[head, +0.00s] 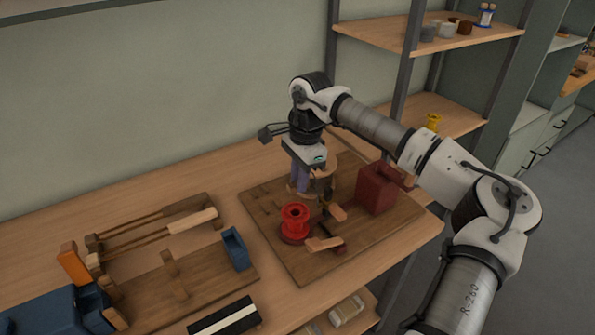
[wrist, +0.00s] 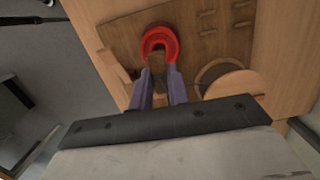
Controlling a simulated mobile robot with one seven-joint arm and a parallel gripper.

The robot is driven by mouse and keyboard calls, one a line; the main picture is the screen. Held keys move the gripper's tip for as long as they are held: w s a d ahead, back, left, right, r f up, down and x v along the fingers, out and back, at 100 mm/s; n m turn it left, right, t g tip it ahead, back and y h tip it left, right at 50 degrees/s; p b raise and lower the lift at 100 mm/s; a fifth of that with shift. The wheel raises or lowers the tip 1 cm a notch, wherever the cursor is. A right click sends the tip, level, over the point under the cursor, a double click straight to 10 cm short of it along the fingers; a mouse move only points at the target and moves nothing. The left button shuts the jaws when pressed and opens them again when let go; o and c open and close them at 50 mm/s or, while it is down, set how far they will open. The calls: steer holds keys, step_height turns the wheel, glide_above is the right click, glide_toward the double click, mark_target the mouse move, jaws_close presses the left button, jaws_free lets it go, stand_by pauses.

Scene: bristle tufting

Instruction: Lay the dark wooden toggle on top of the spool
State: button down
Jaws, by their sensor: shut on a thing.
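The red spool (head: 295,222) stands upright on the dark wooden board (head: 285,262). It also shows at the top of the wrist view (wrist: 166,36), beyond my fingertips. My gripper (head: 298,188) is above and slightly behind the spool in the head view, pointing down. In the wrist view its two purple fingers (wrist: 159,84) are shut on the dark wooden toggle (wrist: 157,63). The toggle's far end overlaps the near part of the spool's ring in that view. I cannot tell whether they touch. In the head view the fingers mostly hide the toggle.
A dark red block (head: 377,191) stands right of the spool. Light wooden pieces (head: 323,244) lie in front of it. A round wooden piece (wrist: 229,84) is beside my gripper. A blue open box (head: 235,249) and a wooden rack (head: 150,285) stand to the left.

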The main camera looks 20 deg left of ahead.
steer(key=shift+s+a+f, duration=0.35)
steer(key=shift+s, duration=0.1)
steer(key=shift+f+b, duration=1)
steer(key=shift+f, duration=0.85)
steer(key=shift+w, duration=0.1)
steer(key=shift+f+b, duration=0.5)
steer(key=shift+b, duration=0.15)
steer(key=shift+f+b, duration=0.2)
steer(key=shift+b, duration=0.1)
steer(key=shift+f+b, duration=0.5)
steer(key=shift+f, duration=0.05)
steer(key=shift+f, duration=0.25)
stand_by(0.3)
steer(key=c, duration=1.3)
jaws_free()
